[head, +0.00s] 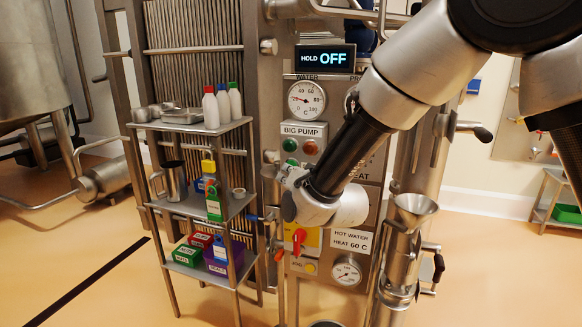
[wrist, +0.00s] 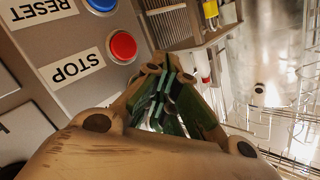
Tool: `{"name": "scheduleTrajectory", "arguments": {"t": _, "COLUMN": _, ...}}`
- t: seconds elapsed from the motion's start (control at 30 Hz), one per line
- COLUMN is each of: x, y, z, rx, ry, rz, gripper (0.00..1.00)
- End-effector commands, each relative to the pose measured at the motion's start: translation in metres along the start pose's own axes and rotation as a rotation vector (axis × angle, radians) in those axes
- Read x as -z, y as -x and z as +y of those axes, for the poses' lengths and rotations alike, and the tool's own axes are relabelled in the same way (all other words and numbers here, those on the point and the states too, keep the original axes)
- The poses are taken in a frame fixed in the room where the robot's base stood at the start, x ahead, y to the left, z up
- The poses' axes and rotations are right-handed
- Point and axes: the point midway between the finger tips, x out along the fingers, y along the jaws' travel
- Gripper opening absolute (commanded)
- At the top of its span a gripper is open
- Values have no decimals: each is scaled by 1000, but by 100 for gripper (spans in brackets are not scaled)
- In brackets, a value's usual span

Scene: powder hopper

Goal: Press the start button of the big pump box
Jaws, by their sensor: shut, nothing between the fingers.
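The big pump box carries the BIG PUMP label (head: 303,129) in the head view. A green round button or lamp (head: 290,145) and a red one (head: 310,147) sit below the label; I cannot read which is the start button. My gripper (wrist: 163,88) is shut and empty in the wrist view. In the head view my wrist covers the panel just below those two, and the fingertips cannot be made out clearly. The wrist view shows a red button (wrist: 123,46) by an upside-down STOP label (wrist: 78,68) and a blue button (wrist: 102,4) by RESET (wrist: 42,9).
A shelf rack (head: 190,206) with bottles and boxes stands left of the panel. A steel funnel (head: 414,206) stands at the right. A dark display (head: 325,58) reads HOLD OFF above the dials. A red knob (head: 299,237) on yellow sits low on the panel.

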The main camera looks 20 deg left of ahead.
Motion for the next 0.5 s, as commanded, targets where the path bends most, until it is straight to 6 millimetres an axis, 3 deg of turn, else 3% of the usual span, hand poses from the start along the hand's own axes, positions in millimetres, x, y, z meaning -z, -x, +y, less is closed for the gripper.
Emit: {"name": "scheduleTrajectory", "arguments": {"t": 0.5, "x": 3, "y": -4, "z": 3, "rx": 0, "ry": 0, "rz": 0, "gripper": 0}}
